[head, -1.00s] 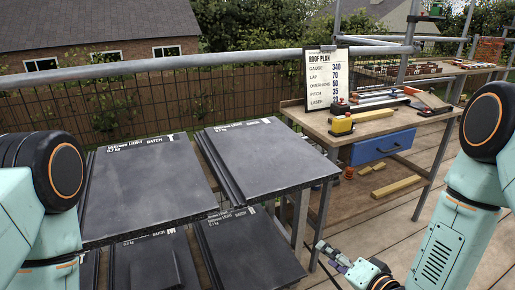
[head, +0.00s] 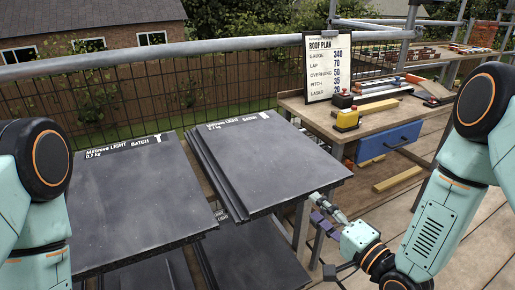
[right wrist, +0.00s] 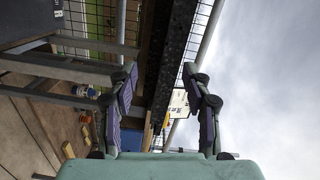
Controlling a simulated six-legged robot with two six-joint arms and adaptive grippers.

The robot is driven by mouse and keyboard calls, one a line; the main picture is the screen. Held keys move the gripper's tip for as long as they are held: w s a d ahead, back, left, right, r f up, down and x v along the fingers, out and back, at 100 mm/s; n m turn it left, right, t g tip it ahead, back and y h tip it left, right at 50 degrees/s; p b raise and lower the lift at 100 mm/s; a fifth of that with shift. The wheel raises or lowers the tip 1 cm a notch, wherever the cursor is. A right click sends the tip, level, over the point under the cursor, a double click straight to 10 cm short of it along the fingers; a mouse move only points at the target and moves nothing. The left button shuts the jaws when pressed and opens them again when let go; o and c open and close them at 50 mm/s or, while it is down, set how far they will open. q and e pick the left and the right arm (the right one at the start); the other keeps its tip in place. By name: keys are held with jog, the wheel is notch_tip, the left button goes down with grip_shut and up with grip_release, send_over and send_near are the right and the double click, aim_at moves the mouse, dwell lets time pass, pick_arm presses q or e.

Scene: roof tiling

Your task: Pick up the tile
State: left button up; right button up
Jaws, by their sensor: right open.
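A dark grey tile (head: 270,160) lies on top of the right stack on the rack, its right edge sticking out. It carries white lettering along its far edge. Another dark tile (head: 130,205) with lettering lies on the left stack. My right gripper (head: 325,210) is open and empty, just off the near right side of the right tile. In the right wrist view, the tile's speckled edge (right wrist: 172,60) shows beyond and between the two spread fingers (right wrist: 165,85); contact does not show. My left arm is at the left edge, but its gripper is out of view.
A workbench (head: 372,128) with a blue drawer (head: 388,142), a yellow tool (head: 347,119) and a roof plan clipboard (head: 327,68) stands behind at the right. A metal rail (head: 180,50) runs behind the tiles. More tiles lie on a lower shelf (head: 250,255).

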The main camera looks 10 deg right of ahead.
aim_at(300, 187)
jog(key=shift+w+a+r+m+t, duration=0.1)
jog(key=shift+r+m+t, duration=0.35)
jog(key=shift+r, duration=0.2)
jog(key=shift+m, duration=0.35)
jog(key=b+x, duration=0.2)
jog(key=x, duration=0.5)
jog(key=shift+w+a+b, duration=0.1)
jog(key=shift+w+b, duration=0.25)
jog(key=shift+b, duration=0.05)
pick_arm(q)
notch_tip(300, 187, down, 3)
jog(key=shift+w+r, duration=0.1)
pick_arm(e)
jog(key=shift+c, duration=0.3)
grip_shut()
